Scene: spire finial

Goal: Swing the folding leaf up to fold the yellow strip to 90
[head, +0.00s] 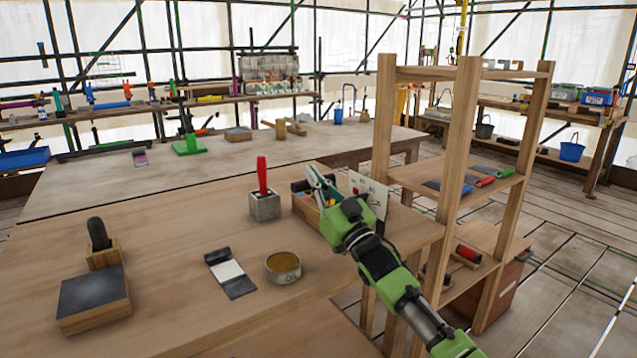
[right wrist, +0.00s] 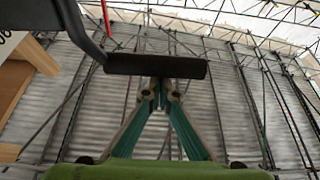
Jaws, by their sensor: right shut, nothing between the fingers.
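My right gripper (head: 316,178) is shut and empty, over the wooden box (head: 304,211) at the bench's right end. In the right wrist view its closed fingertips (right wrist: 160,86) lie close under a black cylindrical grip (right wrist: 155,66) on a dark bent arm. The grip also shows at the box in the head view (head: 300,185). I cannot tell whether the fingers touch it, or whether it belongs to the folding leaf. I cannot make out the leaf or the yellow strip; my gripper and arm cover part of this area. My left gripper is out of view.
A grey block with a red handle (head: 263,202), a round tin (head: 283,267), a dark-and-white folded piece (head: 231,272) and a dark-topped block (head: 93,299) stand on the bench (head: 180,240). A white card (head: 370,192) and a wooden shelf (head: 457,150) are close on the right.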

